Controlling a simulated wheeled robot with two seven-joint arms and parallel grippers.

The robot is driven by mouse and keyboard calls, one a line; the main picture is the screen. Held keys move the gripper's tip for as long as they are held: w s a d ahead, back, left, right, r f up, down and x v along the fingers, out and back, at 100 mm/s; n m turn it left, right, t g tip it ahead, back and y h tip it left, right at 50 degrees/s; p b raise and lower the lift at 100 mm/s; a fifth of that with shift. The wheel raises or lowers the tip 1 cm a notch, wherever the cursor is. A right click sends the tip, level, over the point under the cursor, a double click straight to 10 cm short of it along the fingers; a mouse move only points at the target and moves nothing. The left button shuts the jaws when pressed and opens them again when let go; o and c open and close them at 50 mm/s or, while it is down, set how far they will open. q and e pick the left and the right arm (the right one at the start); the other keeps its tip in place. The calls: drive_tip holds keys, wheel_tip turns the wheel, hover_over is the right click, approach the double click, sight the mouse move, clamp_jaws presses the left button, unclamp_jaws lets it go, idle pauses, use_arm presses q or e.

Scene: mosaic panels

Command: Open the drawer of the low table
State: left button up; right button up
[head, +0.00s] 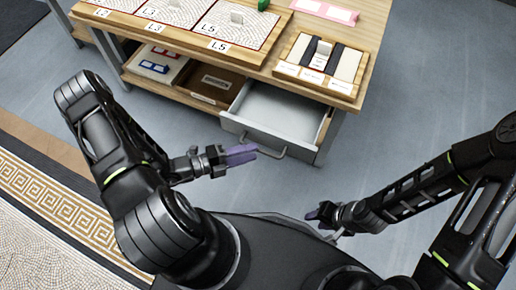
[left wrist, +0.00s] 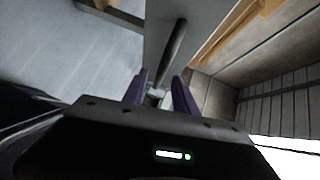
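The low table (head: 345,75) is wooden, and its grey drawer (head: 284,113) at the right end is pulled out, showing a bare inside. A bar handle (head: 275,154) runs along the drawer's front; it also shows in the left wrist view (left wrist: 172,52). My left gripper (head: 255,151) is at the left end of the handle. In the left wrist view its purple fingers (left wrist: 160,85) stand apart, with the near end of the bar showing between or just beyond the tips; contact cannot be told. My right gripper (head: 312,214) is low, away from the table, its fingers small and unclear.
On the table top are mosaic panels (head: 232,24) in a wooden tray, a smaller tray with strips (head: 346,64), a pink piece (head: 322,11) and a green piece (head: 263,4). A brown bin (head: 215,82) sits left of the drawer. Grey floor right of the table is clear.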

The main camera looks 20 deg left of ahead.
use_arm(q)
drive_tip(key=v, duration=0.3)
drive_tip(key=shift+s+a, duration=0.15)
drive_tip(key=shift+a, duration=0.1)
idle(0.4)
